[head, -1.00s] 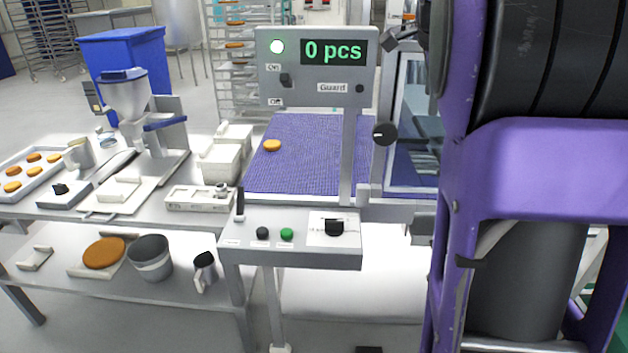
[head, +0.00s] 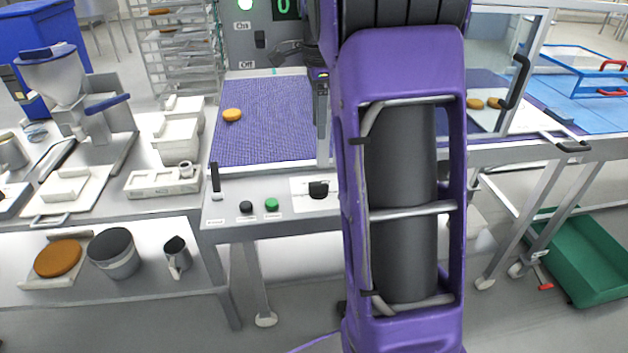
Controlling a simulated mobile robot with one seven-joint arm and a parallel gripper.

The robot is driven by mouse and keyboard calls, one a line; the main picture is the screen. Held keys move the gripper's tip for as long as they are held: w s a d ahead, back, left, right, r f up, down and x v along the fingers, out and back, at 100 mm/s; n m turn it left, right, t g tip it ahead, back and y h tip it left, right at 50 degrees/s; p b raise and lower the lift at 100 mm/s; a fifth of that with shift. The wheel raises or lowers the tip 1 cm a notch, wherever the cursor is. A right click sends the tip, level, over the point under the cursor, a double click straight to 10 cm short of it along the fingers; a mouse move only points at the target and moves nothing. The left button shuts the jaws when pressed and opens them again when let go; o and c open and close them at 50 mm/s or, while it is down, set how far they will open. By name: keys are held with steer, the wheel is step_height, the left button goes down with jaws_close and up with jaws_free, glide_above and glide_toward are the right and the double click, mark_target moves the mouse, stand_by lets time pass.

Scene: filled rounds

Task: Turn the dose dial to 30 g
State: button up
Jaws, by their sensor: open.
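A control panel on a stand (head: 290,222) holds a black knob (head: 318,190) on a white label plate. The label is too small to read, so I cannot tell the dial's setting. A black button (head: 246,207) and a green button (head: 271,205) sit left of it. My gripper (head: 320,80) shows only in small dark parts beside my purple arm, above and behind the panel, apart from the knob. Its fingers are mostly hidden, and nothing held shows.
A purple conveyor belt (head: 262,135) carries an orange round (head: 232,115). A display box (head: 250,35) stands behind it, partly covered by my arm. A hopper machine (head: 60,80) is at left. A green crate (head: 590,255) lies on the floor at right.

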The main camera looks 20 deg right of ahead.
mark_target(318, 183)
step_height(318, 183, down, 16)
steer(key=shift+f+b, duration=0.15)
steer(key=shift+b, duration=1)
jaws_close()
